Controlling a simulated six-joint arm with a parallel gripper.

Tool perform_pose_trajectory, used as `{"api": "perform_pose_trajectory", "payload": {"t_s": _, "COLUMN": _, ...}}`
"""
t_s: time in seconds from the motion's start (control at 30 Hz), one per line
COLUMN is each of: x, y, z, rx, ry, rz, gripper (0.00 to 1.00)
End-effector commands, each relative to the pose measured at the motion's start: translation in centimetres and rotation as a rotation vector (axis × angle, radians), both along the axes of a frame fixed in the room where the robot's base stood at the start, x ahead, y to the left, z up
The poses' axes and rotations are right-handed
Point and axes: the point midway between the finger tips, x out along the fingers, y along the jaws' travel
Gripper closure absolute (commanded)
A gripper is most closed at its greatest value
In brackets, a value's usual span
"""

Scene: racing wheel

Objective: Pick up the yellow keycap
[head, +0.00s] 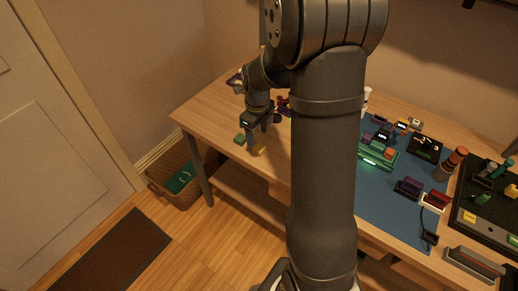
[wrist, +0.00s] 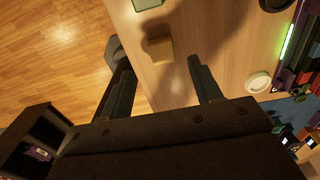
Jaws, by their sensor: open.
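The yellow keycap (wrist: 160,49) lies on the wooden desk in the wrist view, in the gap between my fingertips and slightly beyond them. It also shows in the head view as a small yellow block (head: 260,150) near the desk's front edge, just below my gripper (head: 256,128). In the wrist view my gripper (wrist: 159,63) is open, one finger on each side in the picture, with nothing held. I cannot tell its exact height above the desk. A shadow falls around the keycap.
A green block (head: 239,140) lies close by, left of the yellow keycap in the head view. The blue mat (head: 385,198) with a green-lit device (head: 378,156) and several parts is to the right. A basket (head: 172,181) stands on the floor. Bare desk surrounds the keycap.

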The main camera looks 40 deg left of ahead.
Motion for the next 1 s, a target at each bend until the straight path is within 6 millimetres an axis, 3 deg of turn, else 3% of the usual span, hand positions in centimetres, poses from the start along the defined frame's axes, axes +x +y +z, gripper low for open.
{"api": "perform_pose_trajectory", "payload": {"t_s": 0.23, "x": 0.0, "y": 0.1, "z": -1.8, "rx": -0.001, "ry": 0.001, "rz": 0.000, "gripper": 0.42}}
{"api": "perform_pose_trajectory", "payload": {"t_s": 0.5, "x": 0.2, "y": 0.3, "z": -5.4, "rx": 0.000, "ry": 0.001, "rz": 0.001, "gripper": 0.42}}
{"api": "perform_pose_trajectory", "payload": {"t_s": 0.83, "x": 0.2, "y": 0.3, "z": -6.0, "rx": 0.002, "ry": -0.001, "rz": 0.001, "gripper": 0.42}}
{"api": "perform_pose_trajectory", "payload": {"t_s": 1.0, "x": 0.2, "y": 0.3, "z": -6.0, "rx": 0.002, "ry": -0.001, "rz": 0.001, "gripper": 0.75}}
